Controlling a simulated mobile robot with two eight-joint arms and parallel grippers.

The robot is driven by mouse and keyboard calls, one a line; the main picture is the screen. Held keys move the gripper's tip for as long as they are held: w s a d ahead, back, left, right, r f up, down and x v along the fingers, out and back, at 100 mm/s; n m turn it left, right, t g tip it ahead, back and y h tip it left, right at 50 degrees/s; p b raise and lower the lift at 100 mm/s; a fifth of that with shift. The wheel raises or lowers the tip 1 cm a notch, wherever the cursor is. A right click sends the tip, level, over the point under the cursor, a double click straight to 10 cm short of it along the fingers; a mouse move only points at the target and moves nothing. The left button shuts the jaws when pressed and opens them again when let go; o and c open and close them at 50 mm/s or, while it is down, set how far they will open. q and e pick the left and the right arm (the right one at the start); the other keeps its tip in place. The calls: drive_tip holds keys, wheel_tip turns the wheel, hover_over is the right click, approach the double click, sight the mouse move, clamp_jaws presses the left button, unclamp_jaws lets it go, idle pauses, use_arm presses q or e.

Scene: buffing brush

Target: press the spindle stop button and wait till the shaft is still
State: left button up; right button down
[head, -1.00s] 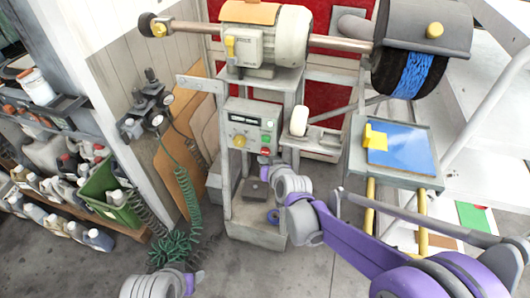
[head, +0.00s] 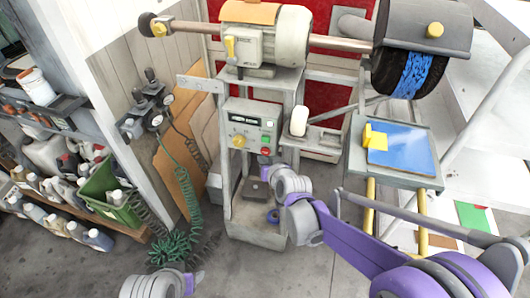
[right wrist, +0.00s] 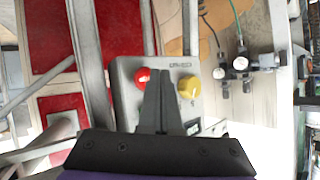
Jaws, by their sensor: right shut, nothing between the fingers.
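The grey control box (head: 250,132) has a red button (head: 265,139), a green button (head: 268,124) and a yellow knob (head: 239,142). The right wrist view shows the red button (right wrist: 142,75) and the yellow knob (right wrist: 188,87). My right gripper (right wrist: 163,73) is shut and empty, its tips in front of the box between the two; I cannot tell whether they touch it. My left gripper (head: 196,281) shows only partly at the bottom.
A tray with a blue sheet and yellow block (head: 374,138) stands right of the box. A white roller (head: 299,121) sits beside the box. A green coiled hose (head: 175,246) hangs at left, near shelves of bottles and a green crate (head: 112,192). Bare floor lies in front.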

drive_tip(key=shift+w, duration=0.1)
drive_tip(key=shift+w+d, duration=0.1)
drive_tip(key=shift+w, duration=0.25)
drive_tip(key=shift+w+d, duration=0.15)
drive_tip(key=shift+w, duration=0.2)
idle(0.9)
drive_tip(key=shift+s, duration=0.1)
drive_tip(key=shift+s+a, duration=0.25)
drive_tip(key=shift+s, duration=0.45)
drive_tip(key=shift+s, duration=0.1)
drive_tip(key=shift+s+a, duration=0.25)
drive_tip(key=shift+s, duration=0.5)
drive_tip(key=shift+s+a, duration=0.3)
drive_tip(key=shift+s, duration=0.5)
drive_tip(key=shift+s+a, duration=0.25)
drive_tip(key=shift+s, duration=0.5)
